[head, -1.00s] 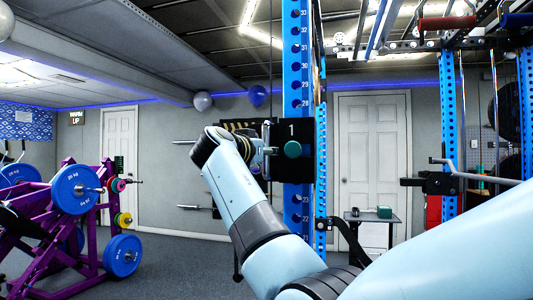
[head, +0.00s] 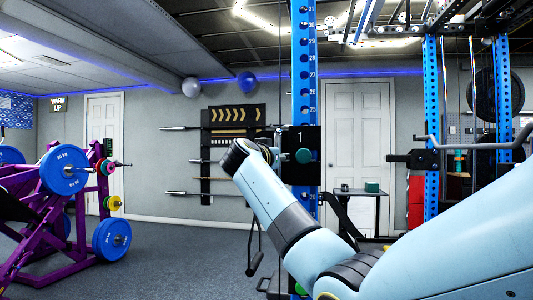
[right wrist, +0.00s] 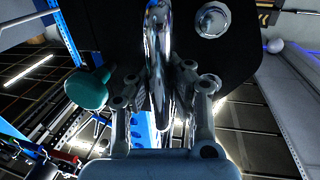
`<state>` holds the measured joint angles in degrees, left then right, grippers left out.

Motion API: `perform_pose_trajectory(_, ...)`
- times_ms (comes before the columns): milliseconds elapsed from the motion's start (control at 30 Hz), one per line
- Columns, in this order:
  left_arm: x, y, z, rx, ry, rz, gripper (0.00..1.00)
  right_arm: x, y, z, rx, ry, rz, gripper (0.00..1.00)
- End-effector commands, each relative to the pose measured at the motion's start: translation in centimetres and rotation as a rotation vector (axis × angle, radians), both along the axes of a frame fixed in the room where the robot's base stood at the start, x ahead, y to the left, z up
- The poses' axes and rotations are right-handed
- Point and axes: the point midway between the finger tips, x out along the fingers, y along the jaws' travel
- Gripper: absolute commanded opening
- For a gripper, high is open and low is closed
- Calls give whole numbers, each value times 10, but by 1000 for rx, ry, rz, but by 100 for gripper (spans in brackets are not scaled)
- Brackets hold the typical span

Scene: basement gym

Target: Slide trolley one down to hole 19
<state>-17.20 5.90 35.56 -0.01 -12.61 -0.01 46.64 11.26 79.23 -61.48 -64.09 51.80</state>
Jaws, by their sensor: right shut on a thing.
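Trolley one, a black block marked 1 (head: 306,140), sits on the blue numbered upright (head: 304,70) in the middle of the head view. Numbers down to 25 show above it; the holes behind it are hidden. Its green knob (head: 304,156) also shows at the left in the right wrist view (right wrist: 87,90). My right gripper (right wrist: 160,90) is shut around the trolley's chrome handle (right wrist: 157,50), with a finger on each side. In the head view my right wrist hides the fingers. My left gripper is not in view.
A purple machine with blue plates (head: 64,169) stands at the left. A wall rack with bars (head: 233,150) is behind. A small table (head: 360,193) stands behind the upright. Another blue upright (head: 431,120) stands at the right. Open grey floor (head: 185,255) lies left of centre.

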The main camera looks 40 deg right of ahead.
Motion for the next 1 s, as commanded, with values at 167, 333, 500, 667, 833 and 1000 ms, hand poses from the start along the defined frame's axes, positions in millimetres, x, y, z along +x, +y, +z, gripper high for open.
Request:
perform_pose_trajectory(167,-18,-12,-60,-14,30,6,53,1,2,-81,7,8,4,0)
perform_pose_trajectory(333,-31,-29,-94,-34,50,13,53,1,3,-125,7,7,4,0)
perform_pose_trajectory(500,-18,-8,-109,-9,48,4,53,1,3,-155,8,4,4,0)
perform_pose_trajectory(667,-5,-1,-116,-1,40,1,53,0,3,-169,7,3,4,0)
perform_pose_trajectory(833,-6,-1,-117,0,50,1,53,0,3,-174,6,1,4,0)
perform_pose_trajectory(1000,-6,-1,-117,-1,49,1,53,0,3,-172,5,-1,4,0)
